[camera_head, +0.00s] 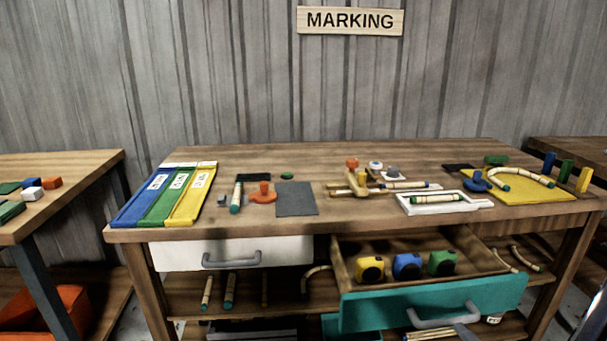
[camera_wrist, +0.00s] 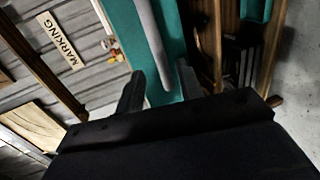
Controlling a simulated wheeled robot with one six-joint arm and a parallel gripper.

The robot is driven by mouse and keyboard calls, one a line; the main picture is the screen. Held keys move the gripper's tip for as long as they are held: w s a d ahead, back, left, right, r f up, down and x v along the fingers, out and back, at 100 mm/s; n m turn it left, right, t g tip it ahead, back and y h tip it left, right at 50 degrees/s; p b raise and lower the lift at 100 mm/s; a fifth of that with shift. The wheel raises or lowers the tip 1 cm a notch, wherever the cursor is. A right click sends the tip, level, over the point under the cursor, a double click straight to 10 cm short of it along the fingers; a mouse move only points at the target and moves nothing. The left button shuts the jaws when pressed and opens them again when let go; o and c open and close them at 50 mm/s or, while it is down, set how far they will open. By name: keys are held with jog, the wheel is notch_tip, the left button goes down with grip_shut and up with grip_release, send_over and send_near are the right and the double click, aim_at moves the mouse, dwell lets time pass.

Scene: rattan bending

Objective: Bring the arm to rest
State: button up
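My gripper (camera_wrist: 160,82) shows in the wrist view with its two dark fingers apart and nothing gripped between them. The teal drawer (camera_wrist: 180,60) is in front of it, and the drawer's grey handle (camera_wrist: 152,45) runs down the picture into the gap between the fingers. I cannot tell how far the fingertips are from the handle. In the head view the teal drawer (camera_head: 370,310) is pulled open, with its handle (camera_head: 440,319) at the front. Yellow (camera_head: 369,269), blue (camera_head: 407,266) and green (camera_head: 442,262) tape measures sit inside.
The workbench (camera_head: 330,228) holds blue, green and yellow trays (camera_head: 165,196), a grey mat (camera_head: 296,198), a yellow board (camera_head: 530,190) and rattan pieces. A white drawer (camera_head: 233,252) is shut at left. Side tables (camera_head: 60,170) stand at both edges. The open drawer juts forward.

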aim_at(447, 325)
jog(key=shift+b+x, duration=0.4)
jog(key=shift+x, duration=3.1)
